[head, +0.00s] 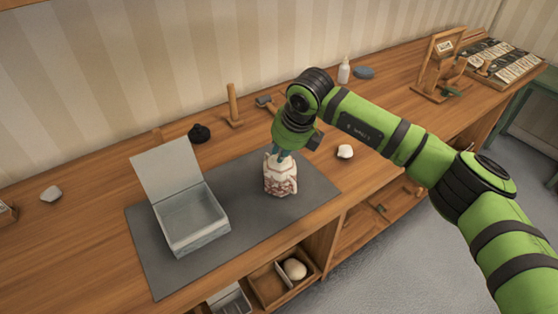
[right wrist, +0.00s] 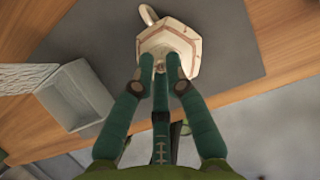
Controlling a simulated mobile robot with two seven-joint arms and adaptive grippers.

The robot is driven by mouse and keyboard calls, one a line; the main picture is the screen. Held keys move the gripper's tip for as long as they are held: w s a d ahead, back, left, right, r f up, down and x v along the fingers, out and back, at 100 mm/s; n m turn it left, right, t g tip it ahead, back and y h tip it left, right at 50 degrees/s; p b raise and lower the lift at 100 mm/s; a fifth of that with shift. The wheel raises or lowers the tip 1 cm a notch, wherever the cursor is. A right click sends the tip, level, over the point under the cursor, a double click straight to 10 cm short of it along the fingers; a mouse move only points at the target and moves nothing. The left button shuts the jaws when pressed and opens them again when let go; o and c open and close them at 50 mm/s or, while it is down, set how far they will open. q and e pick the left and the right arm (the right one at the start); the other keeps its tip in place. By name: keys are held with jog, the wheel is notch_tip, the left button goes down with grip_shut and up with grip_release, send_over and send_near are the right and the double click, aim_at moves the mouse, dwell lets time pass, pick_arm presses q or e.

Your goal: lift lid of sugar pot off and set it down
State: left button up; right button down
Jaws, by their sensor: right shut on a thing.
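The sugar pot (head: 281,183), white with red patterning and angular sides, stands upright on the grey mat (head: 235,192). In the right wrist view the pot (right wrist: 182,35) is seen from above, with a pale handle at its far side. My right gripper (head: 281,154) comes down on the pot's top. Its green fingers (right wrist: 160,68) are shut on the lid's small knob, which they mostly hide. The lid (right wrist: 165,42) appears seated on the pot; I see no clear gap. My left gripper is not in view.
An open grey box (head: 193,222) stands left on the mat. A dark lump (head: 200,133), wooden stand (head: 234,106) and white stone (head: 345,152) lie around it. The mat's right end is clear.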

dwell(0.5)
jog(key=shift+r+p, duration=0.35)
jog(key=shift+r, duration=1.2)
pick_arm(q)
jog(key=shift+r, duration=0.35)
